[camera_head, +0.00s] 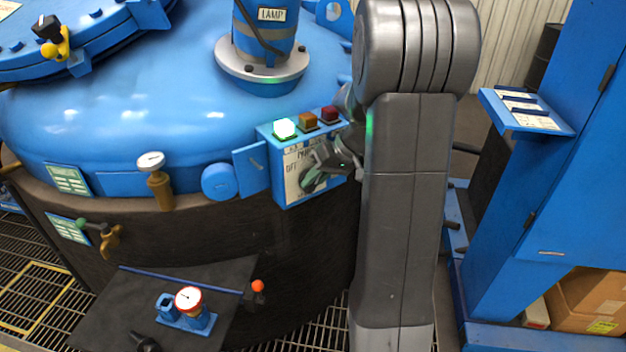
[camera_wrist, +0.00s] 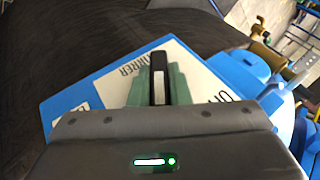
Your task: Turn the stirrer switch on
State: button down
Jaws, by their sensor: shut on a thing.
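The blue switch box (camera_head: 265,150) is on the side of the big blue vessel in the head view, with a pale label plate on its front. The stirrer switch (camera_wrist: 158,75) is a black bar handle with a white line, in the middle of the plate in the wrist view. Part of the word "STIRRER" shows on the plate (camera_wrist: 118,82). My gripper (camera_head: 314,176) is at the front of the box, its greenish fingers shut on either side of the handle. In the head view my gripper and arm hide part of the plate and the box's right side.
A blue cabinet (camera_head: 560,150) rises on the right.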

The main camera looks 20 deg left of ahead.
jog(key=shift+w+m+g+y, duration=0.1)
jog(key=shift+m+g+y, duration=0.2)
jog(key=shift+g+y, duration=0.5)
jog(key=shift+g, duration=0.3)
jog(key=c, duration=1.4)
grip_release()
jog(key=shift+d, duration=0.1)
jog(key=shift+o, duration=0.2)
jog(key=v, duration=1.3)
jog(key=shift+d+r+p, duration=0.2)
jog(key=shift+d+p, duration=0.1)
jog(key=shift+p, duration=0.15)
